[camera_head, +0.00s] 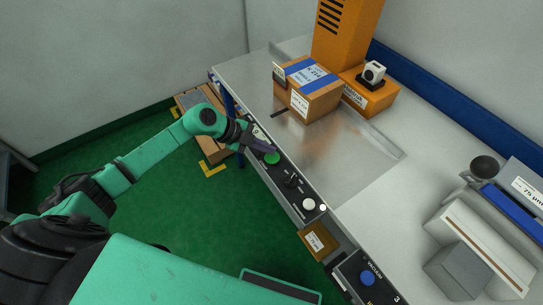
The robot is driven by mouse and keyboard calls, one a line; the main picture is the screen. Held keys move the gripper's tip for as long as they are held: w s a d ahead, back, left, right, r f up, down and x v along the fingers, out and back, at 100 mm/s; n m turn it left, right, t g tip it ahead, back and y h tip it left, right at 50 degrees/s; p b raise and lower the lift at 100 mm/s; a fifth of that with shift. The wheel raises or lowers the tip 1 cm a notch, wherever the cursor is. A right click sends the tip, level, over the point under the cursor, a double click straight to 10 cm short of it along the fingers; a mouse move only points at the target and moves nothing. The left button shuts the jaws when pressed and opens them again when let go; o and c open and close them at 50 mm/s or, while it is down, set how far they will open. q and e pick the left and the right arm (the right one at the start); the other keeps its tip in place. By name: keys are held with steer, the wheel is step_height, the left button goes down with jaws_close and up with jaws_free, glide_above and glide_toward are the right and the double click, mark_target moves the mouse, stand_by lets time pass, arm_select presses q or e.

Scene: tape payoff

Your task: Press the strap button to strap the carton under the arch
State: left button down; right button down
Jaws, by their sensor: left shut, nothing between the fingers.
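The cardboard carton (318,102) with a blue band and white labels sits on the metal table beside the foot of the orange arch (346,35). A control panel (285,172) runs along the table's front edge. It carries a green button (271,158), a black knob (291,182) and a white button (309,204); their labels are too small to read. My left gripper (268,149) is shut and empty, with its tips at the green button; whether they touch it I cannot tell. My right gripper is not in view.
An orange box (369,97) with a white device (374,71) stands right of the carton. A second panel with a blue button (367,278) is lower right. A grey and white machine (478,250) fills the right side. The middle of the metal table is clear.

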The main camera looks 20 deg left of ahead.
arm_select(q)
steer(key=shift+d+r, duration=0.1)
steer(key=shift+d, duration=0.15)
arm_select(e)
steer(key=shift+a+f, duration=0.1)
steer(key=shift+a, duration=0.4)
arm_select(q)
steer(key=shift+a, duration=0.15)
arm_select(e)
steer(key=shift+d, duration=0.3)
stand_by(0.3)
arm_select(q)
steer(key=shift+f, duration=0.45)
